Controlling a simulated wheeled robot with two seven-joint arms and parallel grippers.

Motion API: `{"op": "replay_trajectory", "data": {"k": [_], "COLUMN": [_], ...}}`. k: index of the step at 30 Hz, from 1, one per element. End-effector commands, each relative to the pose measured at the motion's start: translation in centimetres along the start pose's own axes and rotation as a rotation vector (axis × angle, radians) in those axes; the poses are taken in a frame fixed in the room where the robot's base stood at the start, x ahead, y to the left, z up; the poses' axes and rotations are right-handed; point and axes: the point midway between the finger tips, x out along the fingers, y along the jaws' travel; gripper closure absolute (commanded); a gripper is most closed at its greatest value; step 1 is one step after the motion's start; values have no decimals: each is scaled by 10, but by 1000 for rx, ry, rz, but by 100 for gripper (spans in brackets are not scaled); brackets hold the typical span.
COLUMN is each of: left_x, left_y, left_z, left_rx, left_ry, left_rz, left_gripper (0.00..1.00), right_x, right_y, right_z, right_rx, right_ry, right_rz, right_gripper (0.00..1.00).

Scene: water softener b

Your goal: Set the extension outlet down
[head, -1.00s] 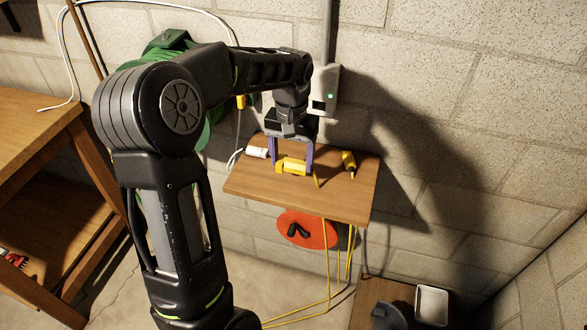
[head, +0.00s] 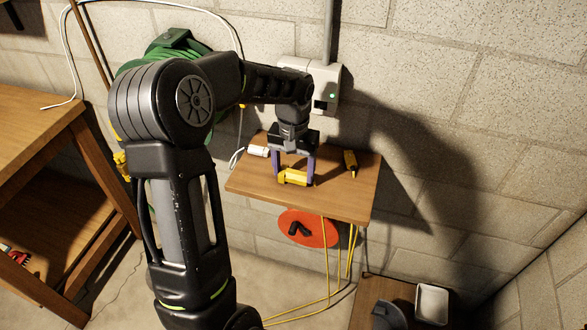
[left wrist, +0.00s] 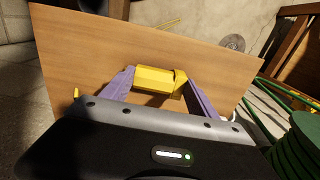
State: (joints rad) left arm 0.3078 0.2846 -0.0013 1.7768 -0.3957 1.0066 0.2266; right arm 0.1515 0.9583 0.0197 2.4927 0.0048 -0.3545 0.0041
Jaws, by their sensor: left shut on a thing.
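The yellow extension outlet (head: 297,177) is between the purple fingers of my left gripper (head: 295,181), which is shut on it. The gripper points down over the small wooden shelf (head: 335,199) on the wall. The outlet is at or just above the shelf top; I cannot tell whether it touches. In the left wrist view the yellow outlet (left wrist: 152,79) lies across between the fingers, with the bare shelf board (left wrist: 85,55) behind it. My right gripper is not in view.
On the shelf, a white cylinder (head: 258,151) lies at the left and a yellow plug-like piece (head: 350,164) at the right. A grey wall box (head: 326,88) is close behind my wrist. Yellow cords (head: 327,255) hang below the shelf. The shelf's front right is clear.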

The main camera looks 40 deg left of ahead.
Motion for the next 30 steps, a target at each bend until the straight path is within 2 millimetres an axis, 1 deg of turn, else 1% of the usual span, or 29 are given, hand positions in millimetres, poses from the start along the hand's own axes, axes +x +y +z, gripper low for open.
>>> {"op": "replay_trajectory", "data": {"k": [2,3,10,17,20,22,26,30], "left_x": [4,2,2,2,-2,-6,-22,-49], "left_y": [0,0,0,0,0,0,0,0], "left_z": [0,0,0,0,0,0,-1,-2], "left_rx": [0,0,0,0,0,0,0,1], "left_ry": [0,0,0,0,0,2,3,6], "left_rz": [0,0,0,0,0,0,0,0], "left_gripper": [71,28,10,10,10,10,10,10], "right_x": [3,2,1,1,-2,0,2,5], "right_y": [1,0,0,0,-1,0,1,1], "right_z": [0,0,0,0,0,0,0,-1], "right_rx": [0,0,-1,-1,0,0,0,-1], "right_ry": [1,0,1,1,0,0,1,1], "right_rz": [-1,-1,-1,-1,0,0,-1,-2], "right_gripper": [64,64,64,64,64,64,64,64]}}
